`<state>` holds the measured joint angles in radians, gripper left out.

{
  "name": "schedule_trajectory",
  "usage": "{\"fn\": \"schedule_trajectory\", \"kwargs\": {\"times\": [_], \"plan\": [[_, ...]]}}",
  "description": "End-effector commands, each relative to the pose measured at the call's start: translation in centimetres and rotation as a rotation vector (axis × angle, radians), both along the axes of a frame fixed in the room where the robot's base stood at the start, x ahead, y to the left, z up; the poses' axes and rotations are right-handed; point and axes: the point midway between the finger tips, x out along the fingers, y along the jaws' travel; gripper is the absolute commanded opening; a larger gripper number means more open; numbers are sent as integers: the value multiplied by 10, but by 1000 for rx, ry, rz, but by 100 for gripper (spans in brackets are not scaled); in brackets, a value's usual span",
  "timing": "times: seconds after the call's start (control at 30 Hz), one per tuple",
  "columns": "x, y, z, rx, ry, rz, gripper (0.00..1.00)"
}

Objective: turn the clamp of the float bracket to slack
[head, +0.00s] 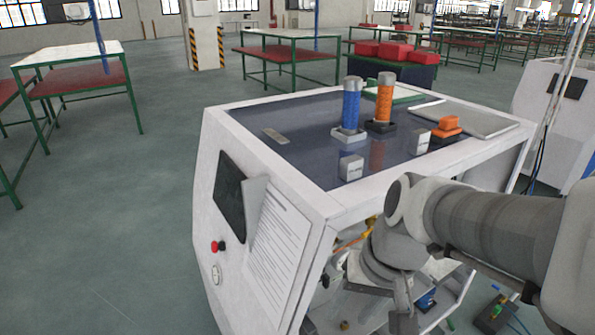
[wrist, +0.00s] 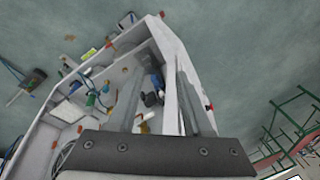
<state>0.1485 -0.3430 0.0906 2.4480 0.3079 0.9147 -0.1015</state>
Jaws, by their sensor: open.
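The clamp of the float bracket cannot be made out for sure in either view. The white generator cabinet (head: 262,172) stands in front of me, and its open compartment also shows in the wrist view (wrist: 150,27). My gripper (wrist: 156,68) is open, with its two fingers apart over the compartment and nothing seen between them in grasp. Behind the fingers is a small dark blue part (wrist: 152,92). An orange-tipped part (wrist: 143,125) lies near the gripper's base.
On the cabinet top stand a blue cylinder (head: 351,105), an orange cylinder (head: 385,102) and an orange block (head: 447,125). Inside are a green fitting (wrist: 91,100) and hoses. Floor left of the cabinet is clear.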

Motion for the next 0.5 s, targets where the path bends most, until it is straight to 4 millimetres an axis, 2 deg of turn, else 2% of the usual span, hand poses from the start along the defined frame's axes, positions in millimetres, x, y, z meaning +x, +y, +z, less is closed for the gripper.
{"fn": "schedule_trajectory", "kwargs": {"times": [0.03, 0.5], "plan": [[3, 3, -19, 38, 53, -21, 50], [37, 13, -109, 541, 435, -434, 50]]}}
